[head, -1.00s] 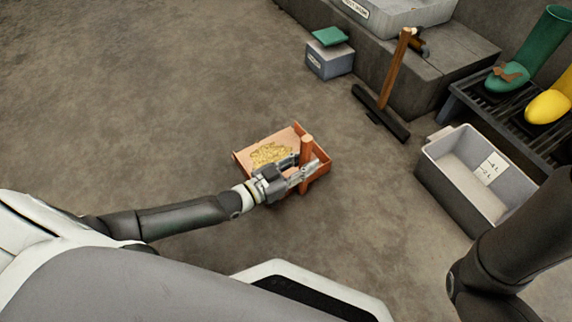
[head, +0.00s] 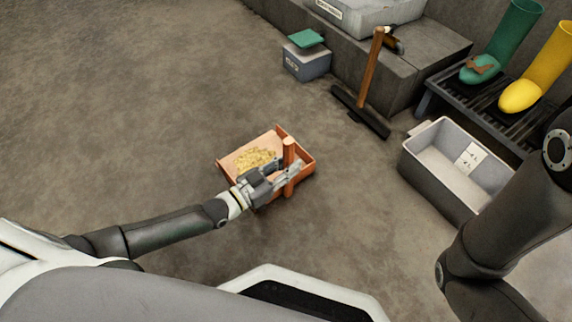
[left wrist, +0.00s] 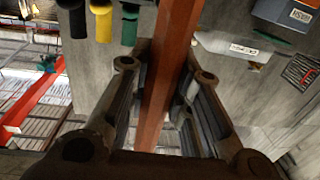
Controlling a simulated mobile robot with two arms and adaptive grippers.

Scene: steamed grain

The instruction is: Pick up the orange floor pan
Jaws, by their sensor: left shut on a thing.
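The orange floor pan (head: 306,166) is in the middle of the head view, with yellowish grain (head: 256,159) lying in it. Its upright handle (head: 289,150) rises from its right side. My left gripper (head: 287,174) is shut on this handle. In the left wrist view the reddish-brown handle (left wrist: 171,70) runs between the two fingers (left wrist: 165,72). I cannot tell whether the pan touches the floor or hangs just above it. My right gripper is out of view; only my right arm shows at the right edge of the head view.
A grey bin (head: 425,180) stands right of the pan. The floor at left is clear.

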